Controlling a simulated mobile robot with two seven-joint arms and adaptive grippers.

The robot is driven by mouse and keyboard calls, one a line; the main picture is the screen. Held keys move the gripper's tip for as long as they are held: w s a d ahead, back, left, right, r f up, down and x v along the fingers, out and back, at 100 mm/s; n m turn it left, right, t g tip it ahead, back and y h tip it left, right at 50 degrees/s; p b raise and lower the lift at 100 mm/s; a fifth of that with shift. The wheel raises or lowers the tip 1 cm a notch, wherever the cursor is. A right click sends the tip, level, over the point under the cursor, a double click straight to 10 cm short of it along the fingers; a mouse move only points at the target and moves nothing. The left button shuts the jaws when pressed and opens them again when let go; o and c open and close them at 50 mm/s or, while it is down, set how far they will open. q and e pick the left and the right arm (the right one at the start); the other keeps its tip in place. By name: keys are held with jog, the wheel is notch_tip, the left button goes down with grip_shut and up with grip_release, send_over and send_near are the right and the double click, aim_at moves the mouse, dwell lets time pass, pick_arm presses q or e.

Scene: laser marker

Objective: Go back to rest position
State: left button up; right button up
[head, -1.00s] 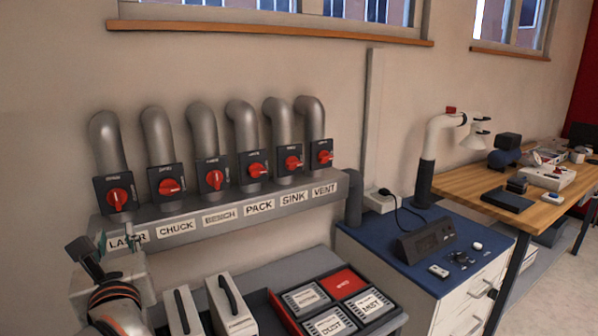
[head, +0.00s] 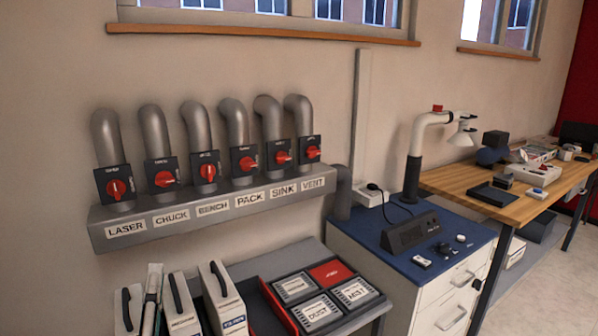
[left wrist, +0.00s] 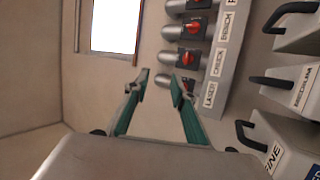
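My left gripper (left wrist: 160,80) shows in the left wrist view with two teal fingers apart and nothing held between them. It points toward the wall beside the row of switches, with a gap to the laser switch (left wrist: 187,84). I cannot clearly make it out in the head view. My right gripper is in neither view. In the head view, red rotary switches sit above a labelled grey rail (head: 170,231). The LASER knob (head: 119,188) and BENCH knob (head: 208,172) stand upright. The CHUCK knob (head: 165,179) lies sideways.
Filter boxes with black handles (head: 183,308) stand below the rail at the lower left. A blue-topped cabinet (head: 385,262) and wooden bench (head: 455,183) stand to the right. The floor at far right is clear.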

pick_arm(q)
jog(key=s+d+f+m+g+h, duration=0.2)
jog(key=d+f+m+g+h, duration=0.15)
jog(key=f+m, duration=0.6)
jog(key=s+d+f+m+g+h, duration=0.25)
jog(key=d+f+m+h, duration=0.3)
jog(key=f, duration=0.75)
jog(key=s+a+f+m+g+y, duration=0.1)
jog(key=s+f+m+g, duration=0.2)
jog(key=f, duration=0.7)
jog(key=s+a+f+m+g+y, duration=0.1)
jog(key=s+a+f+m+g, duration=0.1)
jog(key=s+f, duration=0.6)
notch_tip(320, 180, down, 2)
jog(key=shift+a+m+g, duration=0.3)
jog(key=shift+m+g, duration=0.6)
jog(key=shift+g, duration=0.2)
jog(key=shift+o, duration=0.4)
